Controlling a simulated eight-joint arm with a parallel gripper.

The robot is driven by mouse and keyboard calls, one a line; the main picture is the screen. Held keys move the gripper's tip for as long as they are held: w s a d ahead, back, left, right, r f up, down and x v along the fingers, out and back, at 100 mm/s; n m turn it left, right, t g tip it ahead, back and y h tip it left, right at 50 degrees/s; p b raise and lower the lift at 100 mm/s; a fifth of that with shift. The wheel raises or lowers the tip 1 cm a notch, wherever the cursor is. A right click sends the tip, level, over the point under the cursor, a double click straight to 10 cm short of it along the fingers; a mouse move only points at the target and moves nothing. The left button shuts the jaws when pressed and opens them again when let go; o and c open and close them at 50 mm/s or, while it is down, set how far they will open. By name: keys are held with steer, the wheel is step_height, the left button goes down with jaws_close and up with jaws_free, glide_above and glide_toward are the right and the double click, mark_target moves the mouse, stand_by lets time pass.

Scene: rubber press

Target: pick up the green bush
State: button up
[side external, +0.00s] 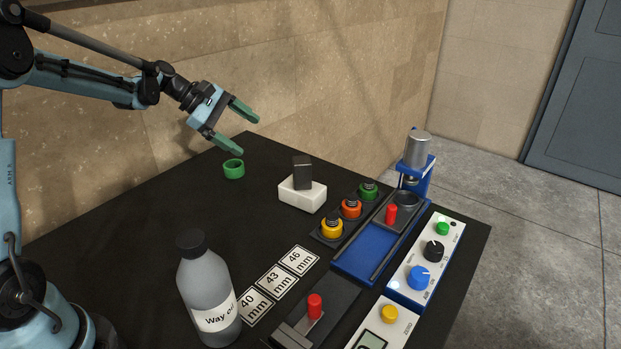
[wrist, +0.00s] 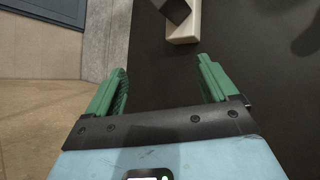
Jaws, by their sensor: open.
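The green bush (side external: 233,169) is a short open ring lying on the black table, near its back left edge in the side external view. My gripper (side external: 247,134) has green fingers and is open and empty. It is in the air above the bush, apart from it. In the wrist view the two fingers of my gripper (wrist: 162,68) stand wide apart with nothing between them. The bush does not show in the wrist view.
A white block with a dark block on it (side external: 302,194) lies right of the bush. A rack holds yellow, orange and green pieces (side external: 351,208). Beyond are a blue press (side external: 376,251) and control boxes (side external: 427,258). A grey bottle (side external: 205,290) stands in front. Table around the bush is clear.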

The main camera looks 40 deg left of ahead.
mark_target(242, 167)
steer(key=a+f+n+h, duration=0.1)
steer(key=a+f+n, duration=0.1)
steer(key=a, duration=0.1)
steer(key=w+a+f+n+t+h, duration=0.1)
steer(key=a+f+n, duration=0.1)
steer(key=a, duration=0.2)
steer(key=a+f+n+t+h, duration=0.1)
steer(key=a+f+n, duration=0.1)
steer(key=a+n, duration=0.1)
steer(key=shift+w+a+f, duration=0.1)
steer(key=shift+w+a, duration=0.15)
steer(key=shift+a, duration=0.15)
steer(key=shift+t, duration=0.3)
steer(key=shift+f, duration=2.2)
step_height(242, 167, down, 3)
steer(key=shift+r, duration=0.2)
steer(key=shift+x, duration=1.05)
steer(key=shift+w+d+f, duration=0.2)
steer(key=shift+w+d, duration=0.1)
steer(key=c, duration=1)
steer(key=shift+c, duration=0.2)
steer(key=shift+r, duration=0.1)
